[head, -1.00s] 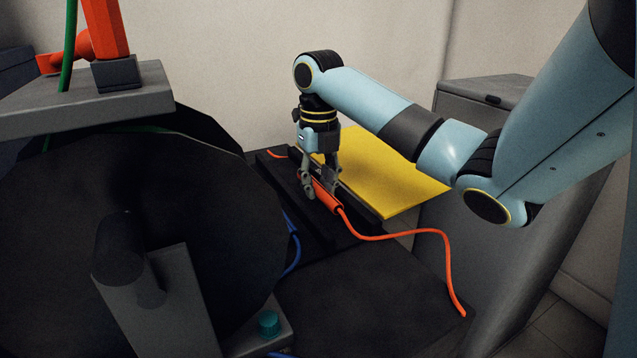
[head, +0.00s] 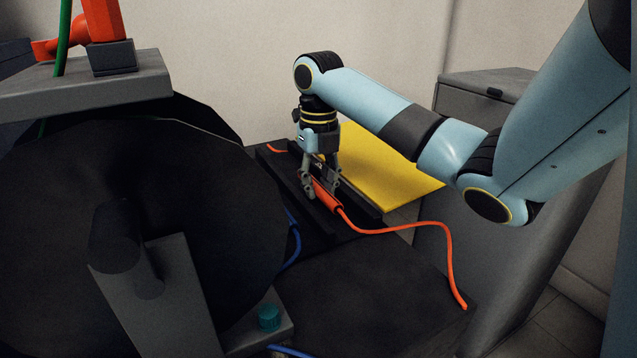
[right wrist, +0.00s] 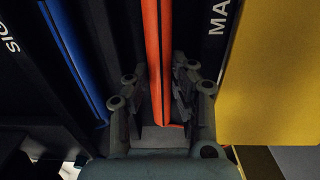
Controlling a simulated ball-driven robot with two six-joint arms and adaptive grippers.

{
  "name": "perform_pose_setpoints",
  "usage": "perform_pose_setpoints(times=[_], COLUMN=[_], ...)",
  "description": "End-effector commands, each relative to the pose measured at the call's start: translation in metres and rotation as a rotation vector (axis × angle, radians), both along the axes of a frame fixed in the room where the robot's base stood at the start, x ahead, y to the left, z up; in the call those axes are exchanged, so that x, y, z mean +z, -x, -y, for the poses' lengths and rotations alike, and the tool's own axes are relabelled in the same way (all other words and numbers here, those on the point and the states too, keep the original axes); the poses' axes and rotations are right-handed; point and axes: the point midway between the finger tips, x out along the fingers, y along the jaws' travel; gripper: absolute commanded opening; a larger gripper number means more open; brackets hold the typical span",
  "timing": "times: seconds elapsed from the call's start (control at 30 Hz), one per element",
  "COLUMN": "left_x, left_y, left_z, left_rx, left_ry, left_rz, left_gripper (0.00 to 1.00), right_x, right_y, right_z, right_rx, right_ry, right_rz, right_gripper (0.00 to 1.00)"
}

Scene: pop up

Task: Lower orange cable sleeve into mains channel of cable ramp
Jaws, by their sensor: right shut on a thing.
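The orange cable sleeve (head: 326,198) lies along the black cable ramp (head: 275,165), with orange cable running out of both ends. My right gripper (head: 321,188) points down over the ramp and is shut on the sleeve. In the right wrist view the sleeve (right wrist: 152,50) runs lengthwise between the fingers (right wrist: 158,92), beside partly visible "MA" lettering. It lines up roughly with the ramp's length. I cannot tell how deep it sits in the mains channel, as the fingers hide part of it. My left gripper is not in view.
A yellow flap (head: 385,175) lies open along the ramp's right side. A blue cable (right wrist: 75,55) runs along the left channel. A large dark drum (head: 60,220) fills the left foreground, with a teal knob (head: 269,317) near it. A grey cabinet (head: 485,95) stands at right.

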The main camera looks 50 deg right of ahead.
Motion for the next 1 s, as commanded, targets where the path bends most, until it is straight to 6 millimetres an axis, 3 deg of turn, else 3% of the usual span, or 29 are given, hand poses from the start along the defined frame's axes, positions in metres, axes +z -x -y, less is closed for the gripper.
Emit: perform_pose_setpoints(times=[0.93, 0.97, 1.0], left_x=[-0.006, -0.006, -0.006], left_y=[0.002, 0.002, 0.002], left_z=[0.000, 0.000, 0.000], left_rx=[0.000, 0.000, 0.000], left_ry=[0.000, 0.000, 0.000], left_rz=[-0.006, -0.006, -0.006], left_gripper=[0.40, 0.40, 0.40], right_x=[-0.011, -0.011, -0.011], right_y=[0.000, 0.000, 0.000], right_z=[0.000, 0.000, 0.000], right_rx=[0.000, 0.000, 0.000], right_ry=[0.000, 0.000, 0.000], right_rz=[0.000, 0.000, 0.000], right_gripper=[0.00, 0.23, 0.28])
